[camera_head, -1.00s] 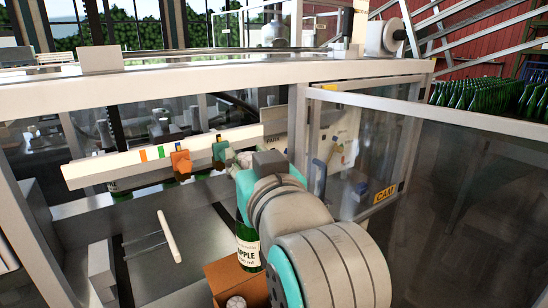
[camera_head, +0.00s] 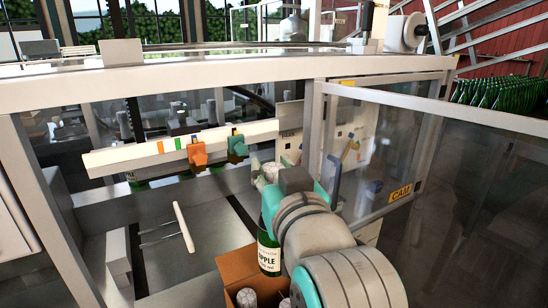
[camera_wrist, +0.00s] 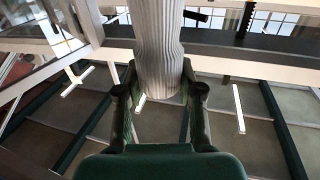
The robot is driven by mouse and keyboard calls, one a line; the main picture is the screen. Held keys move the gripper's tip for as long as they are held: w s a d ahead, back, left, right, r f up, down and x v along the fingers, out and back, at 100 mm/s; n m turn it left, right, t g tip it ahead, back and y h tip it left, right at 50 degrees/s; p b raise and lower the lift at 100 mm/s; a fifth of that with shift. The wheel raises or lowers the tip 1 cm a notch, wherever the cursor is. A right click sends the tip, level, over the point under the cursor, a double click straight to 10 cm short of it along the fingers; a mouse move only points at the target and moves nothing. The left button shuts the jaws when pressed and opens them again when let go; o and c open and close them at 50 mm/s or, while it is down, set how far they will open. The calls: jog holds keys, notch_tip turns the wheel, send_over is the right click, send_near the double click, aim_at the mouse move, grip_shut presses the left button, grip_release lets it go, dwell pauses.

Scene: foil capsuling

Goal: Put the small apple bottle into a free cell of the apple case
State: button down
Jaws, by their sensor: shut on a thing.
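The small apple bottle (camera_head: 269,252) is dark green with a white label reading APPLE. It hangs upright below my gripper (camera_head: 268,178), which is shut on its pale foil-covered neck. In the wrist view the ridged silver foil (camera_wrist: 160,50) stands between the two fingers of my gripper (camera_wrist: 160,95). The apple case (camera_head: 232,266) is an open brown carton at the bottom of the head view. The bottle's lower end overlaps the case's opening; I cannot tell how deep it is. Foil-topped bottles (camera_head: 246,297) stand inside the case. My arm hides the case's right side.
A white rail (camera_head: 185,152) with orange and teal clamps (camera_head: 198,151) runs behind the bottle. A white bar (camera_head: 184,227) stands over the grey surface at left. A glass panel with a frame (camera_head: 400,90) is at right. Many green bottles stand far right.

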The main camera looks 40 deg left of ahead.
aim_at(277, 247)
jog(key=shift+f, duration=6.75)
dwell(0.3)
jog(key=shift+r, duration=0.1)
